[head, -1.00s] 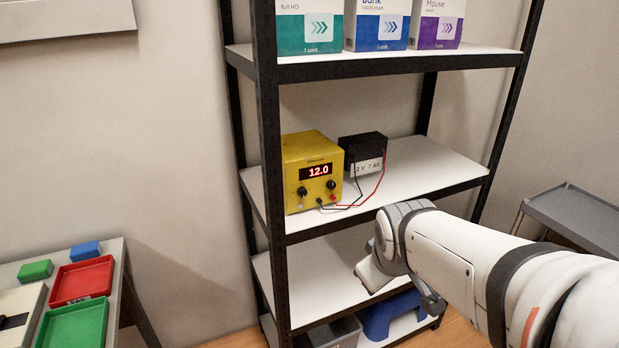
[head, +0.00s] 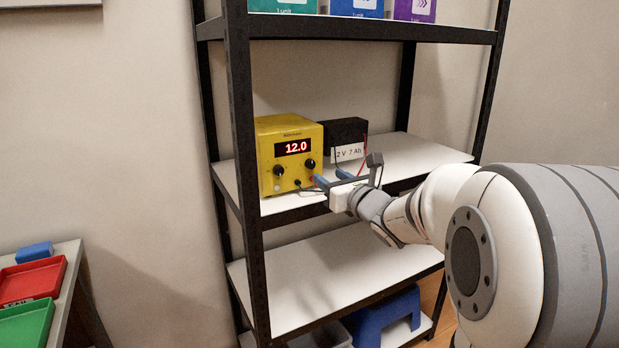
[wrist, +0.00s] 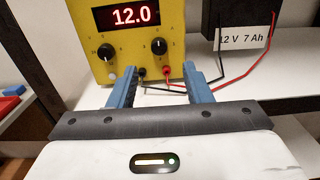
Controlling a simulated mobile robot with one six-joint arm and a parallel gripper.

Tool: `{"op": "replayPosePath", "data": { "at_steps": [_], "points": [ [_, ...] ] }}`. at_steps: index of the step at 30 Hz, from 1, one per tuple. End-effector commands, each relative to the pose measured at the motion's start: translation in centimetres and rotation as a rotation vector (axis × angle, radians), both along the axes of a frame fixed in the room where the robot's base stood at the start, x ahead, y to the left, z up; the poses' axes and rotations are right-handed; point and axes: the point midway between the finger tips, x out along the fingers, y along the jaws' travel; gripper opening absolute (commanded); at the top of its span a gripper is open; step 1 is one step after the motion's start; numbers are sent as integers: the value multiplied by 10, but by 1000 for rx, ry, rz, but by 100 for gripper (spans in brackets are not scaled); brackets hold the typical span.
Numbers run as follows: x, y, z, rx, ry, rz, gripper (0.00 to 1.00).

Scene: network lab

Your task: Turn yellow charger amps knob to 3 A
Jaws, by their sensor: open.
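The yellow charger (head: 268,150) stands on the middle shelf, its red display reading 12.0. It also shows in the wrist view (wrist: 88,22). It has a left black knob (head: 278,170) and a right black knob (head: 310,164). In the wrist view the left knob (wrist: 105,51) and right knob (wrist: 159,45) show pale pointer marks; their labels are too small to read. My gripper (head: 331,178) is open and empty in front of the charger's lower right front. In the wrist view its blue fingers (wrist: 158,76) frame the sockets, with the right knob just above, apparently untouched.
A black battery (head: 346,133) stands right of the charger. A black and a red lead (wrist: 232,78) run from the charger's sockets to it, near my right finger. A dark shelf post (head: 247,200) stands at the left front. Boxes stand on the shelf above.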

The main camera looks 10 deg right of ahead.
Motion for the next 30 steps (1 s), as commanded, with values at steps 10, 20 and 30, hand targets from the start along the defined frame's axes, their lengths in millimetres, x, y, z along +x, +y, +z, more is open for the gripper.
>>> {"op": "replayPosePath", "data": {
  "at_steps": [10, 20, 30],
  "points": [
    [48, 18, 0, -7, -4, 7, 45],
    [72, 25, 1, -7, -4, 5, 45],
    [72, 25, 0, -6, -3, 5, 34]
  ]
}}
